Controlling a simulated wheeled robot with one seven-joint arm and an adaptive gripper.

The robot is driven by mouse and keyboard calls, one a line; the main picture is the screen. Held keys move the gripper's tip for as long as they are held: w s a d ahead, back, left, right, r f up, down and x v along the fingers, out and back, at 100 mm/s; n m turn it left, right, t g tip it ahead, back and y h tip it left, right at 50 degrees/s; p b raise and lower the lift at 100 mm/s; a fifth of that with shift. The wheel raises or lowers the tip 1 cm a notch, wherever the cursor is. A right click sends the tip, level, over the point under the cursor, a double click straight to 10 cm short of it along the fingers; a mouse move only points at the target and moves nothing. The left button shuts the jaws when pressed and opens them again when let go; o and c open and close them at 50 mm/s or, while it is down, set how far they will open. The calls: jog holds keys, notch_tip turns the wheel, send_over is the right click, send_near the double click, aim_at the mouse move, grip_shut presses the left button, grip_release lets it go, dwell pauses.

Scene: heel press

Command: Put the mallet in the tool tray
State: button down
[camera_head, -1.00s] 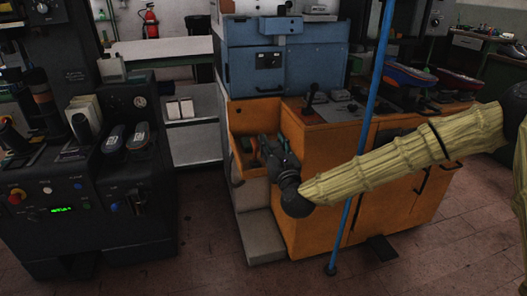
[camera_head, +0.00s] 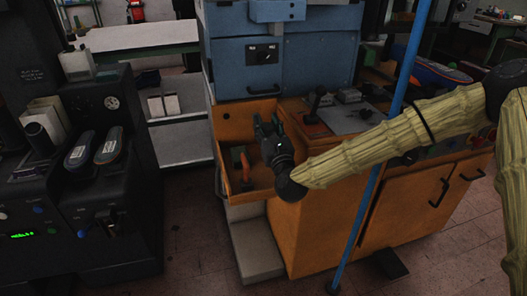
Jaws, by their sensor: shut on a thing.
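My gripper (camera_head: 268,134) is dark and is over the right part of the open orange tray (camera_head: 228,192) on the near side of the machine. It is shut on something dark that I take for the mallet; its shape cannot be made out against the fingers. An orange, handle-like thing (camera_head: 245,165) stands tilted in the tray, left of and below my gripper. I cannot tell whether it touches the gripper or belongs to the held thing. A small greenish thing beside it on the tray floor is too dark to name.
The orange cabinet (camera_head: 325,228) with a joystick (camera_head: 318,100) and controls is right of the tray. A blue pole (camera_head: 373,190) stands in front, close to my forearm. A dark machine with two shoe-like forms (camera_head: 92,149) is at left. Open floor lies between.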

notch_tip(320, 180, down, 8)
jog(key=shift+a+f, duration=0.1)
dwell(0.4)
jog(key=shift+b, duration=0.3)
jog(key=shift+f+b, duration=0.25)
jog(key=shift+b, duration=0.05)
jog(key=shift+s+f, duration=0.1)
jog(key=shift+f, duration=0.1)
